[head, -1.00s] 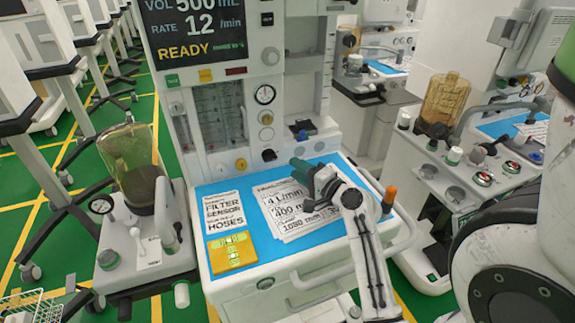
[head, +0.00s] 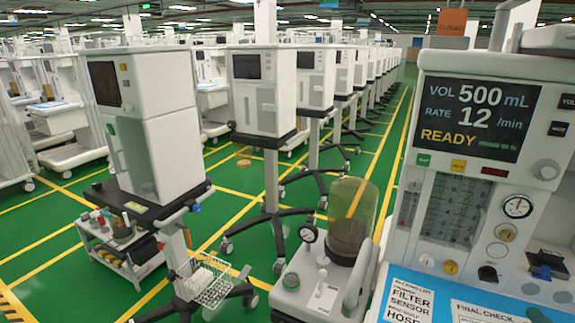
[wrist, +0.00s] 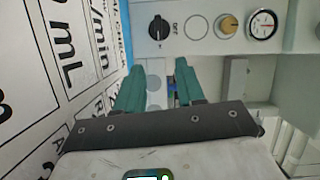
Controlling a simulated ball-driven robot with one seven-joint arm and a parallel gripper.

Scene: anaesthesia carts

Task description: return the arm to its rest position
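My gripper (wrist: 158,72) shows only in the wrist view. Its two teal fingers stand apart, with nothing held between them. Beyond the fingers is the front panel (wrist: 205,45) of the anaesthesia cart, with a black knob (wrist: 158,27), a tan knob (wrist: 228,26) and a round gauge (wrist: 262,24). A large printed card (wrist: 65,75) fills the left side. In the head view the same cart stands at the right, its screen (head: 478,118) reading READY. My arm and gripper are outside the head view, so the arm's full pose is hidden.
A glass canister (head: 350,225) stands left of the cart's blue work surface (head: 450,300). A white cabinet on a wheeled stand (head: 165,150) is at the left, with a wire basket (head: 205,283) low beside it. Green floor (head: 235,210) with yellow lines lies between rows of carts.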

